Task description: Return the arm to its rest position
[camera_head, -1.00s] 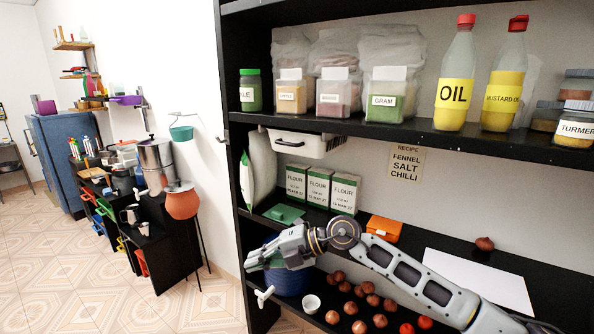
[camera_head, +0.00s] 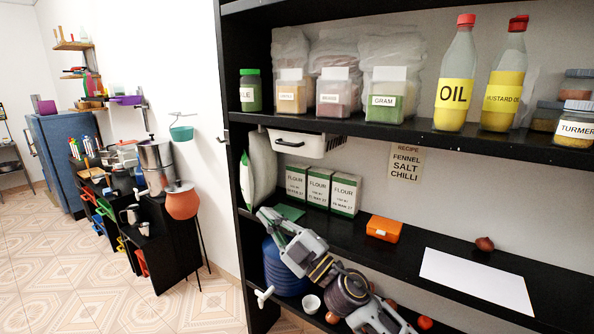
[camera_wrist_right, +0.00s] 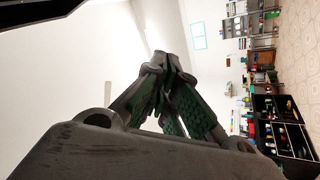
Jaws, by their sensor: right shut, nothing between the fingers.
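My right arm comes in from the bottom of the head view. Its gripper (camera_head: 268,222) points up and to the left, in front of the shelf unit. In the right wrist view the gripper's fingers (camera_wrist_right: 165,72) come together at their tips, shut with nothing between them. It stands in front of the blue container (camera_head: 283,270) and close to the left end of the middle shelf (camera_head: 365,232). Whether it touches the shelf cannot be told. My left gripper is in neither view.
Three flour boxes (camera_head: 319,187), an orange box (camera_head: 384,228), a white sheet (camera_head: 476,281) and an onion (camera_head: 484,244) are on the middle shelf. Bottles and jars stand on the upper shelf (camera_head: 470,143). A small white bowl (camera_head: 311,304) is below. Open floor (camera_head: 80,280) lies at left.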

